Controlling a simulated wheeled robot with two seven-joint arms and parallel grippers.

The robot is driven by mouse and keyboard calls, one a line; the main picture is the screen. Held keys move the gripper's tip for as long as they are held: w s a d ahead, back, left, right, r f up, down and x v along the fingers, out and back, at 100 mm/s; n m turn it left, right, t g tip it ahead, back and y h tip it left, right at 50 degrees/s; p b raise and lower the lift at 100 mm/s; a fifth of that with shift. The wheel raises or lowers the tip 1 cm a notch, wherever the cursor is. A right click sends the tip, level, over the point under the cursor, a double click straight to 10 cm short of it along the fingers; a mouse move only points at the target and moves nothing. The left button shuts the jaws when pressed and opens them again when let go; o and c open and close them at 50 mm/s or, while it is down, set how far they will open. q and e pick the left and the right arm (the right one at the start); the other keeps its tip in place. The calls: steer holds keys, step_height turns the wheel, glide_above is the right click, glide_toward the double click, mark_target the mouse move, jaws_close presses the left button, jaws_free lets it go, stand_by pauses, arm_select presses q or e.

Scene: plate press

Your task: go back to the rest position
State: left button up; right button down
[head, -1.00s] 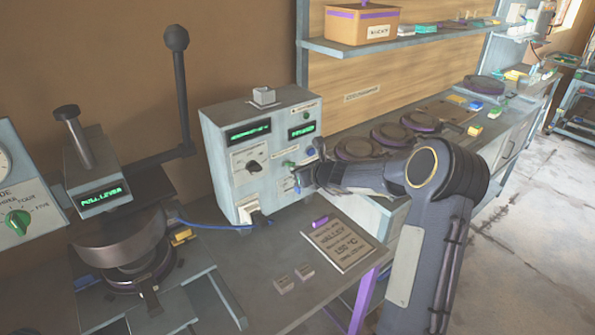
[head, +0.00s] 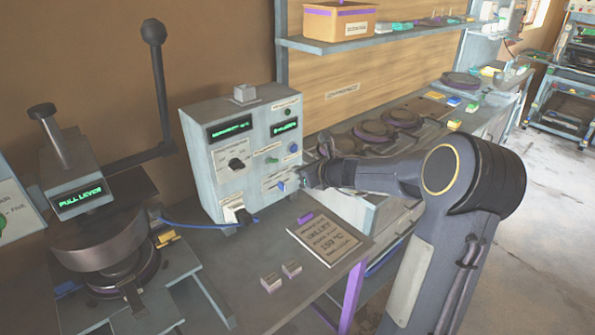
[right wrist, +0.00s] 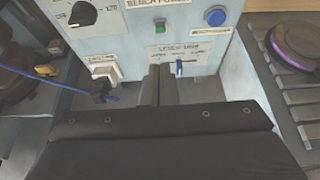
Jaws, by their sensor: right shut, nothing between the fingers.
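My right gripper (head: 306,178) is at the lower right corner of the grey control box (head: 212,165), shut and empty. In the right wrist view its two dark fingers (right wrist: 159,84) lie together in front of the box's lower panel. A small blue lever switch (right wrist: 179,68) is just right of the fingertips there, and I see a gap between them as far as I can tell. The switch also shows in the head view (head: 282,186). My left gripper is in neither view.
A press with a long lever (head: 160,90) stands at the left, its display reading "PULL LEVER". A printed card (head: 328,240) and two small blocks (head: 270,282) lie on the bench before the box. Round hotplates (head: 373,131) line the bench behind my right arm.

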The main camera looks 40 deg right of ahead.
stand_by(0.4)
steer(key=s+a+r+n+g+y, duration=0.2)
steer(key=s+a+r+n, duration=0.1)
steer(key=s+a+n, duration=0.6)
steer(key=s+a+r+n+g+y, duration=0.25)
steer(key=s+a+n, duration=0.45)
steer(key=a+n, duration=0.35)
steer(key=s+a+f+n+g+h, duration=0.1)
steer(key=s+a+f+n, duration=0.1)
steer(key=s+n, duration=0.5)
steer(key=s+a+f+n+g+h, duration=0.1)
steer(key=s+f+n+g, duration=0.1)
steer(key=s+f+n, duration=0.2)
steer(key=s+n, duration=0.3)
steer(key=s, duration=0.3)
steer(key=shift+a+f, duration=0.4)
